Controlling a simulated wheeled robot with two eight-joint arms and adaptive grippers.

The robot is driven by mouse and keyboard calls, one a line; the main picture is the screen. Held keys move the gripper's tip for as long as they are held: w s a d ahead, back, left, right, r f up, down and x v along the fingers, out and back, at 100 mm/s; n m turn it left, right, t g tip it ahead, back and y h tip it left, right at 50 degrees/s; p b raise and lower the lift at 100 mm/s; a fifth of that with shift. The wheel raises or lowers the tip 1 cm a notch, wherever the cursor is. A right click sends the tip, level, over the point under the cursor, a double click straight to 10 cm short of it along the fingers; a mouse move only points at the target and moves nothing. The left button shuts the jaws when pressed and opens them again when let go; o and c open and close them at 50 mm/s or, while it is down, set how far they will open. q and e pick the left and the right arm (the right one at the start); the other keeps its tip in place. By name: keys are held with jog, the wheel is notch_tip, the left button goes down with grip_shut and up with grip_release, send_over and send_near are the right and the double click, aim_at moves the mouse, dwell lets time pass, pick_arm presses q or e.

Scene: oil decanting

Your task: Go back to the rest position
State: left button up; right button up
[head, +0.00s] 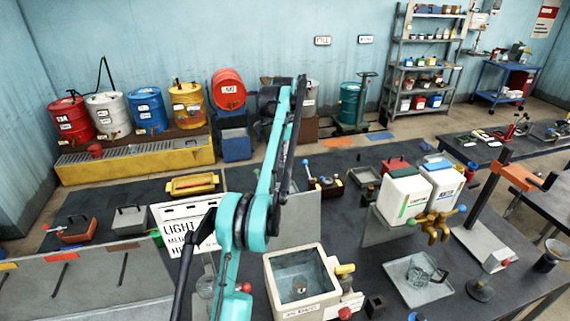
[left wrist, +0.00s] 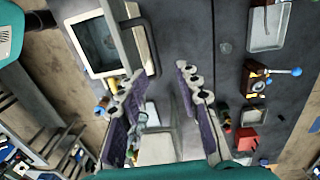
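A teal and black arm of mine (head: 245,222) reaches up through the middle of the head view, over the dark workbench (head: 335,225). Its gripper cannot be clearly made out there. In the left wrist view my left gripper (left wrist: 162,72) has its two purple-padded fingers spread apart. Nothing is clearly held between them; a pale object (left wrist: 155,147) shows beyond the fingers, and I cannot tell what it is. My right gripper is not in view.
A pale square basin (head: 300,278) stands at the front. White canisters (head: 403,196), a brass valve (head: 436,226) and a tray with a glass beaker (head: 420,274) are to the right. Coloured drums (head: 146,110) line the back left. A shelf rack (head: 424,60) stands behind.

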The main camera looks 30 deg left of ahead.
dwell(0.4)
pick_arm(q)
jog(key=s+d+f+n+t+b, duration=0.1)
jog(key=s+d+f+b, duration=0.2)
jog(key=d+b, duration=0.25)
jog(key=s+d+f+n+t+y+b, duration=0.1)
jog(key=s+d+f+n+b, duration=0.1)
jog(key=s+d+f+b, duration=0.3)
jog(key=s+d+f+n+t+b, duration=0.1)
jog(key=s+d+b, duration=0.1)
jog(key=d+b, duration=0.3)
jog(key=s+d+f+n+t+b, duration=0.1)
jog(key=s+d+f+b, duration=0.3)
jog(key=f, duration=0.5)
jog(key=s+d+f+n+t+b, duration=0.1)
jog(key=s+d+f+b, duration=0.3)
jog(key=s+f, duration=0.5)
jog(key=s+d+f+n+t+b, duration=0.2)
jog(key=s+f, duration=0.4)
jog(key=f, duration=0.4)
jog(key=d+b, duration=0.1)
jog(key=d, duration=0.1)
jog(key=shift+s+d+t+h+b, duration=0.15)
jog(key=shift+d+t+h+b, duration=0.15)
jog(key=shift+d+b, duration=0.1)
jog(key=shift+r, duration=0.1)
